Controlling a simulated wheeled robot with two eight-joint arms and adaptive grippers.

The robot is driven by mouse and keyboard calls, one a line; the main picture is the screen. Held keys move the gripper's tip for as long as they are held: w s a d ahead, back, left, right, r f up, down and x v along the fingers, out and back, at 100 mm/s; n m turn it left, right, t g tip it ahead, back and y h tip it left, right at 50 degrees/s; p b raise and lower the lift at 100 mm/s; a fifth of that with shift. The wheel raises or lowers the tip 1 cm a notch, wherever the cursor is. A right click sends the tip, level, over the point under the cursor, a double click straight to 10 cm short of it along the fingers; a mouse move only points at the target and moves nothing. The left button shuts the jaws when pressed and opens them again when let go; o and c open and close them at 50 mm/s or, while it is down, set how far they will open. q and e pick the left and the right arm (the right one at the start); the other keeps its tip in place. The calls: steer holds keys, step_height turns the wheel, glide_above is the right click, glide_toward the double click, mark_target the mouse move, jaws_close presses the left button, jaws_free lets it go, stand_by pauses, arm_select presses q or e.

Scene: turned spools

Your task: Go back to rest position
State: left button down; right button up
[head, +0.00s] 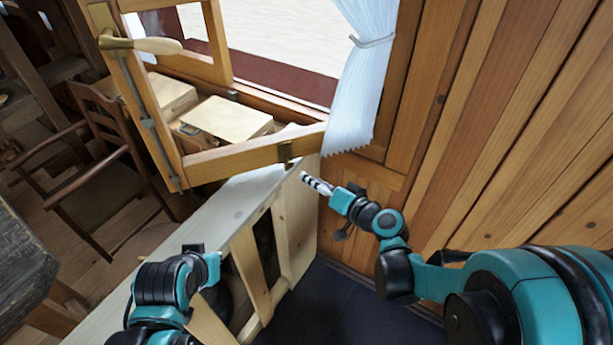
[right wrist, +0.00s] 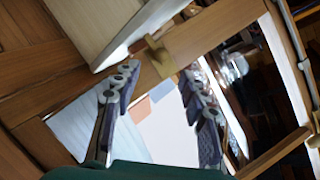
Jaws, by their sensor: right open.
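My right gripper (head: 308,180) is at the middle of the head view, just below the lower rail of an open wooden window sash (head: 225,157). It is open, with nothing seen between its fingers. In the right wrist view the two fingers (right wrist: 158,82) stand apart, with a brass catch (right wrist: 160,57) on the wooden rail just beyond them. The same catch shows in the head view (head: 285,153), close to the fingertips; whether they touch it I cannot tell.
A brass handle with a wooden grip (head: 145,45) is on the sash. A white curtain (head: 362,75) hangs beside plank walls (head: 500,120). A pale wooden ledge (head: 200,240) runs below. Wooden boxes (head: 225,118) lie behind the sash; a chair (head: 105,185) stands left.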

steer(key=shift+s, duration=0.15)
stand_by(0.4)
steer(key=s+d+f+n+g+h, duration=0.1)
steer(key=s+d+h, duration=0.3)
steer(key=s, duration=0.5)
steer(key=s+d+n+g+h, duration=0.1)
steer(key=s+d+g+h, duration=0.3)
steer(key=s+d, duration=0.3)
steer(key=s, duration=0.2)
steer(key=shift+s+d+f+n, duration=0.3)
steer(key=shift+s+f, duration=0.1)
stand_by(0.8)
